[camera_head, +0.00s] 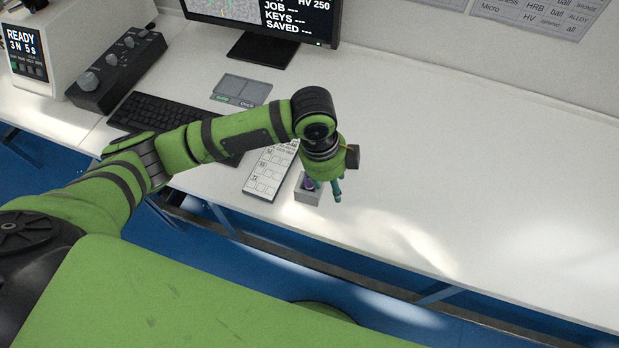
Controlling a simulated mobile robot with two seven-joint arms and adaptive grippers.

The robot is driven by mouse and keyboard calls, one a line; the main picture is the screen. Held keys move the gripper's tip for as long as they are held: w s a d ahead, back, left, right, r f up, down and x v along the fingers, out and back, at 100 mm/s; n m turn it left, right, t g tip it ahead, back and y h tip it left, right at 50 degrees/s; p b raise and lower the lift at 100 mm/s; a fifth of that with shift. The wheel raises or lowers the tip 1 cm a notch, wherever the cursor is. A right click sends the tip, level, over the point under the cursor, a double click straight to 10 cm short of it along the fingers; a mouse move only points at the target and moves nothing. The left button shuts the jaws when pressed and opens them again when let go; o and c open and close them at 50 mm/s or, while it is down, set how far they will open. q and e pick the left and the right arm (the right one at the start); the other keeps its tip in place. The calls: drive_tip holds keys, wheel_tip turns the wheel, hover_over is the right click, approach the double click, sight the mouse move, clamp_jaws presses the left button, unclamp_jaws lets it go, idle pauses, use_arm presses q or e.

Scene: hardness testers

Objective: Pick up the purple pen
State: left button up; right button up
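A small part of the purple pen (309,184) shows at the grey block-shaped holder (308,196) near the table's front edge. The rest of the pen is hidden by my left gripper and the holder. My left gripper (326,188) points down right over the holder. One teal finger (338,190) shows just right of the holder, apart from the visible purple part. The other finger is not clear, so I cannot tell whether the gripper is open or touches the pen. My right gripper is not in view.
A white card with printed boxes (265,182) lies left of the holder. A keyboard (155,112), a grey two-part pad (241,90), a black knob box (118,72) and a monitor (262,22) stand farther left and back. The white table (480,150) is clear on the right.

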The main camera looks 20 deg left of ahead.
sight(309, 183)
use_arm(q)
drive_tip(key=a+r, duration=0.1)
drive_tip(key=a, duration=0.1)
drive_tip(key=w+a+r+m+y, duration=0.1)
drive_tip(key=w+a+m, duration=0.1)
drive_tip(key=a, duration=0.1)
drive_tip(key=shift+w+a+r+g+y, duration=0.15)
drive_tip(key=shift+a+r+g+y, duration=0.15)
drive_tip(key=shift+a+r+y, duration=0.1)
drive_tip(key=shift+a+f, duration=0.1)
drive_tip(key=shift+f, duration=0.1)
drive_tip(key=f, duration=0.1)
drive_tip(key=f+p, duration=0.1)
drive_tip(key=f, duration=0.1)
drive_tip(key=f+p, duration=0.1)
drive_tip(key=f, duration=0.1)
drive_tip(key=shift+d+f, duration=0.2)
drive_tip(key=shift+d, duration=0.05)
drive_tip(key=shift+w+f, duration=0.1)
drive_tip(key=shift+f, duration=0.45)
clamp_jaws()
